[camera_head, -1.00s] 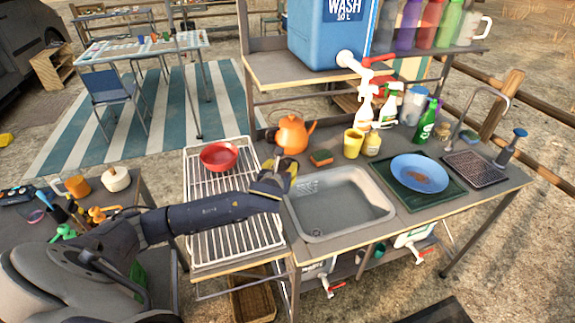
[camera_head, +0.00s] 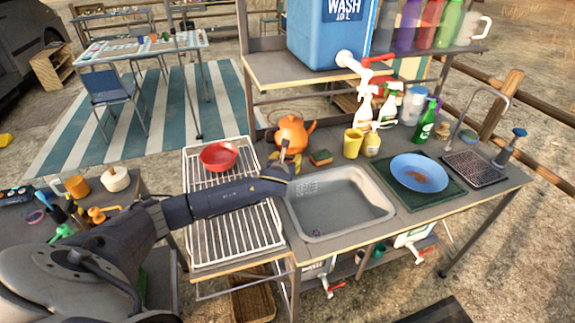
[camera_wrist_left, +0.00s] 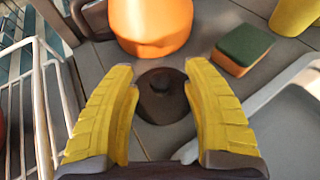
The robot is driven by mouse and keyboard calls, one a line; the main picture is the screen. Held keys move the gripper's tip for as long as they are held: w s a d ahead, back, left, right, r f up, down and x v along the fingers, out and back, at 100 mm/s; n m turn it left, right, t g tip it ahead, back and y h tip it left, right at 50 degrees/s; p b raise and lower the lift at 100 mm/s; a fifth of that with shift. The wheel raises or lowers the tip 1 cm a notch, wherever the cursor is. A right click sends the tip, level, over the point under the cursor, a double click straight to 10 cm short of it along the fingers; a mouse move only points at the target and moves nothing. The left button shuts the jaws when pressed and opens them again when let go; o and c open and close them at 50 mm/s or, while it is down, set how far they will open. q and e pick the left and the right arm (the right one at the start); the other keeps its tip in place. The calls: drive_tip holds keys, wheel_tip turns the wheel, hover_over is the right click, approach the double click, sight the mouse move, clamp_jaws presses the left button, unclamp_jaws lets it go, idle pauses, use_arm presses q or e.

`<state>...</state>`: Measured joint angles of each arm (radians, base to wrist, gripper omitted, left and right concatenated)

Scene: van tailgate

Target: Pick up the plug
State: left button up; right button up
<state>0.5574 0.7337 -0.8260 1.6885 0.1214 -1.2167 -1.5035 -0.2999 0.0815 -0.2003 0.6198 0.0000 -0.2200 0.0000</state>
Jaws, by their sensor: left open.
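The plug (camera_wrist_left: 161,101) is a dark brown disc with a small knob on top, lying on the grey counter in the left wrist view. My left gripper (camera_wrist_left: 162,76) is open, and its two yellow fingers show on either side of the plug, with nothing held. I cannot tell how far above the plug the fingertips are. In the head view my left gripper (camera_head: 287,157) is over the counter, between the orange kettle and the sink's left corner. The plug cannot be made out there. My right gripper is not in view.
The orange kettle (camera_head: 291,133) stands just behind the gripper. A green-and-orange sponge (camera_head: 321,157) lies to its right. The grey sink basin (camera_head: 340,207) is at the front right. A wire rack (camera_head: 232,225) with a red bowl (camera_head: 219,156) is on the left.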

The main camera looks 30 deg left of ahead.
use_arm(q)
drive_tip(key=shift+w+a+f, duration=0.15)
drive_tip(key=shift+w, duration=0.3)
clamp_jaws()
